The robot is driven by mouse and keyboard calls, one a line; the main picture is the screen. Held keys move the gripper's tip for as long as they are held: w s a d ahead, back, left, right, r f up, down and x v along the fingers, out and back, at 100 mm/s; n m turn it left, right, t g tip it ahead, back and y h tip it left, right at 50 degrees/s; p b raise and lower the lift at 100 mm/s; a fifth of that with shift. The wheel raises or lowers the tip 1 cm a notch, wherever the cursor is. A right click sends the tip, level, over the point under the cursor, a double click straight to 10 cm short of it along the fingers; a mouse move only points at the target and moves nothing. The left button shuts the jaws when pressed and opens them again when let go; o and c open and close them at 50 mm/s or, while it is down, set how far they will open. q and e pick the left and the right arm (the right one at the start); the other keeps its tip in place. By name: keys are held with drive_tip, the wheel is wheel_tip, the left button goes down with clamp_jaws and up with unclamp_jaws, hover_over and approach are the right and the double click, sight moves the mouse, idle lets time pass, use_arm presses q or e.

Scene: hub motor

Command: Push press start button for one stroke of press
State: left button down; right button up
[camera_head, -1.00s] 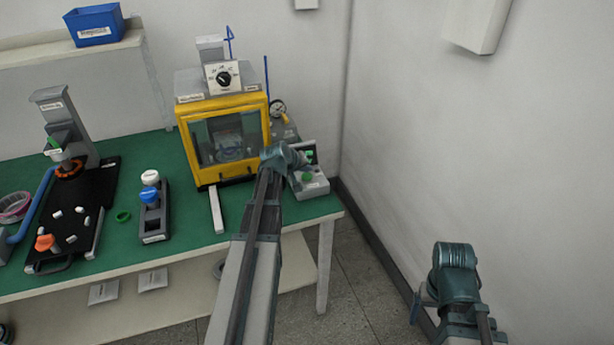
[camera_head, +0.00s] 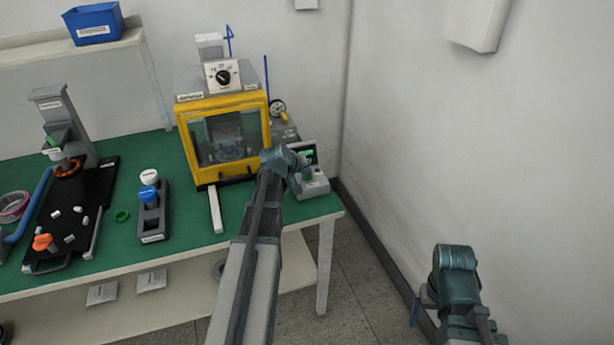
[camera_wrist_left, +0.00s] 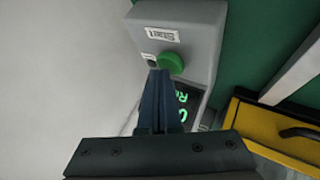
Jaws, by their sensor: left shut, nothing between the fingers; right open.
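The green start button (camera_head: 309,174) sits on a grey control box (camera_head: 314,188) at the right end of the table. In the left wrist view the button (camera_wrist_left: 172,63) is below a label reading Start. My left gripper (camera_head: 302,162) is shut and empty, and its fingertips (camera_wrist_left: 163,74) overlap the button's lower edge in the wrist view. I cannot tell whether they touch it. The yellow-framed press (camera_head: 224,138) stands left of the box. The box's display (camera_wrist_left: 184,108) shows green characters, partly hidden by my fingers. My right gripper (camera_head: 416,312) is open and empty, low at the right.
A holder with a blue and a white knob (camera_head: 152,215) and a black tray (camera_head: 75,215) with small parts stand left on the green tabletop (camera_head: 190,245). A pressure gauge (camera_head: 277,106) is behind the box. The wall (camera_head: 400,140) is close on the right.

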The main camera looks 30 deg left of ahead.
sight(306, 177)
use_arm(q)
drive_tip(key=shift+f+b, duration=0.3)
drive_tip(key=shift+f, duration=0.05)
drive_tip(key=shift+r, duration=0.1)
idle(0.5)
drive_tip(key=shift+r+p, duration=0.85)
drive_tip(key=shift+p, duration=0.1)
wheel_tip(306, 177, up, 5)
drive_tip(key=p, duration=0.5)
idle(0.4)
